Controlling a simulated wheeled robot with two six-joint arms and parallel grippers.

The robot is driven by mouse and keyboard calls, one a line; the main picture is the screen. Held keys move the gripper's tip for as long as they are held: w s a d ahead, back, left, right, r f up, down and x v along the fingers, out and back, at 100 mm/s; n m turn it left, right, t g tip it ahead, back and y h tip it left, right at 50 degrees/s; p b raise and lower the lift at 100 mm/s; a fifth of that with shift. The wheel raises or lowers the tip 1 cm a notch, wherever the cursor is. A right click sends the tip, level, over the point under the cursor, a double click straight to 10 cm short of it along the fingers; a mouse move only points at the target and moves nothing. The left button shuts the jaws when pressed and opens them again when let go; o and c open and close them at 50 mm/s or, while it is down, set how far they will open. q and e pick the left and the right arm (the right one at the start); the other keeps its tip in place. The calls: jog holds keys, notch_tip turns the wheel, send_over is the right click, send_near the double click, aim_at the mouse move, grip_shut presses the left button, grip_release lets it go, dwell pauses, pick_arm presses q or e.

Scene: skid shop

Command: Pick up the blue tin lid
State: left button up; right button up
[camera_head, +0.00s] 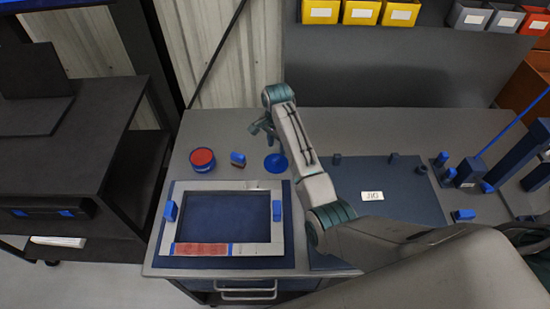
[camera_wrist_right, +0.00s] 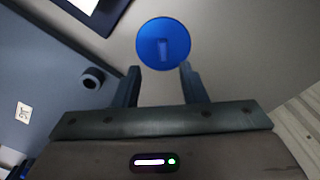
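The blue tin lid (camera_head: 276,163) lies flat on the grey bench, right of the open tin with red contents (camera_head: 202,160). In the right wrist view the lid (camera_wrist_right: 164,44) is a round blue disc with a raised bar-shaped handle. My right gripper (camera_head: 262,128) is above the bench, behind the lid in the head view. Its two fingers (camera_wrist_right: 160,82) are apart with nothing between them. The lid is just beyond the fingertips in the wrist view, apart from them. My left gripper is in neither view.
A grey frame (camera_head: 240,186) with blue clips lies in front. A dark mat (camera_head: 400,185) with small pegs and a labelled card (camera_head: 371,196) lies to the right. Bare bench is behind the tin.

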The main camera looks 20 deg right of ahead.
aim_at(276, 159)
jog(key=shift+f, duration=0.75)
jog(key=f+p, duration=0.2)
jog(key=shift+w+f, duration=0.25)
jog(key=shift+f, duration=0.05)
notch_tip(276, 159, down, 2)
jog(key=shift+f, duration=0.4)
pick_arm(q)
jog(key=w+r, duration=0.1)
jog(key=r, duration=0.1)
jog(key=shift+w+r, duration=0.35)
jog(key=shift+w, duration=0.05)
pick_arm(e)
grip_shut()
